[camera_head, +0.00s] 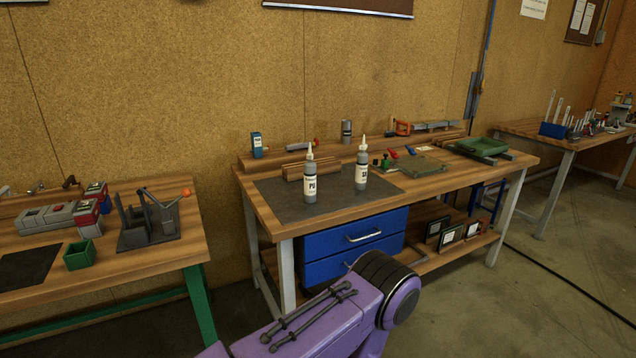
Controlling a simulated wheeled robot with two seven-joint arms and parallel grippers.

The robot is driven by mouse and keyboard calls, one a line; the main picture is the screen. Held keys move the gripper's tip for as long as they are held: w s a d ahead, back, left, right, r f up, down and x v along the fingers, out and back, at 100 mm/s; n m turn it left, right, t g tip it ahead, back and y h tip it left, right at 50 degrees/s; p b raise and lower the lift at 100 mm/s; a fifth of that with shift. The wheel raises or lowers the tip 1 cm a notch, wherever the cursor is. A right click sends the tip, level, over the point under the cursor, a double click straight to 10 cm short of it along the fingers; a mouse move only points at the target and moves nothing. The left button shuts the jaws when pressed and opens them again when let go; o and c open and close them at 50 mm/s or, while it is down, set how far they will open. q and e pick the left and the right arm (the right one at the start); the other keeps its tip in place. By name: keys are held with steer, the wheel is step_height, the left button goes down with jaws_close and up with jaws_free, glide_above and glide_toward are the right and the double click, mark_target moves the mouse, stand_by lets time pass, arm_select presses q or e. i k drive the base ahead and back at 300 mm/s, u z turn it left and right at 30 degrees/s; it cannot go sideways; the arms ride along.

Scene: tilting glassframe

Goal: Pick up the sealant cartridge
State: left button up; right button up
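Two grey sealant cartridges with white labels and pale pointed nozzles stand upright on the middle workbench. The left cartridge (310,178), labelled PU, stands on the dark mat (275,197). The right cartridge (361,168) stands a little farther back near the mat's right part; its label is too small to read surely. The two stand apart and nothing touches them from above. Neither gripper is in view. A purple link of my own arm shows at the bottom, in front of the bench and below the cartridges.
The wooden bench (430,190) has blue drawers (355,236) under its top. Wooden strips (299,168) lie behind the left cartridge. A glass-like plate (421,165) and a green tray (481,146) lie to the right. Another bench (180,262) with a dark vise-like fixture (148,229) stands left.

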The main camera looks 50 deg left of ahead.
mark_target(310, 167)
steer(key=u, duration=0.05)
steer(key=i, duration=1.4)
steer(key=u, duration=0.75)
steer(key=i, duration=0.85)
steer(key=u, duration=0.8)
